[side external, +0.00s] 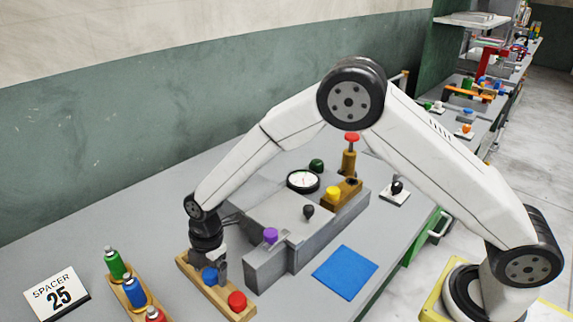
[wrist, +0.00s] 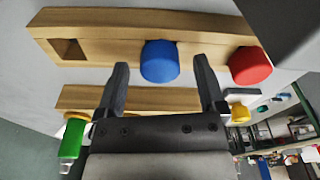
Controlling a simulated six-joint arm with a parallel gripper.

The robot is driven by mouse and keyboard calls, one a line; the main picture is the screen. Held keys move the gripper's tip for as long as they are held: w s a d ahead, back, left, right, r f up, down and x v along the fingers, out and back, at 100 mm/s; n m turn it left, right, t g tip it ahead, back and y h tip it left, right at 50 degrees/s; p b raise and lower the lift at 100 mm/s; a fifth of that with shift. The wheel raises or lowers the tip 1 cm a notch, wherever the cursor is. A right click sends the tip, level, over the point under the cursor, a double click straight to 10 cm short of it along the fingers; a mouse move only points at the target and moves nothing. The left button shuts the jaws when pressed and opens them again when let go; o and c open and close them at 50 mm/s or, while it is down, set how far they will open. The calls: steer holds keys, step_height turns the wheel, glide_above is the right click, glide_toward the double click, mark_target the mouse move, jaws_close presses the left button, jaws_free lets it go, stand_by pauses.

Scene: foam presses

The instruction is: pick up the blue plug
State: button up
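The blue plug (side external: 209,274) stands in a wooden rack (side external: 186,264) in the side view, between an empty end and the red plug (side external: 237,301). In the wrist view the blue plug (wrist: 160,62) lies between the two fingertips of my gripper (wrist: 162,70), with a visible gap on each side. The fingers are open and point down at the rack (wrist: 105,52), which has an empty square hole at its left end. The red plug (wrist: 250,66) sits just right of the right finger. In the side view my gripper (side external: 217,268) partly overlaps the blue plug.
A grey press with a purple plug (side external: 270,236) and a dial gauge (side external: 303,181) stands right of the rack. A blue mat (side external: 345,273) lies on the bench. Green, blue and red bottles (side external: 134,291) stand in another wooden rack at left, near a spacer sign (side external: 57,293).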

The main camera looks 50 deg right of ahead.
jaws_close()
steer(key=shift+r, duration=0.15)
steer(key=shift+r, duration=0.55)
steer(key=s+d+r, duration=0.5)
steer(key=s+r, duration=0.6)
steer(key=s, duration=0.2)
steer(key=shift+r, duration=0.3)
steer(key=shift+r, duration=0.1)
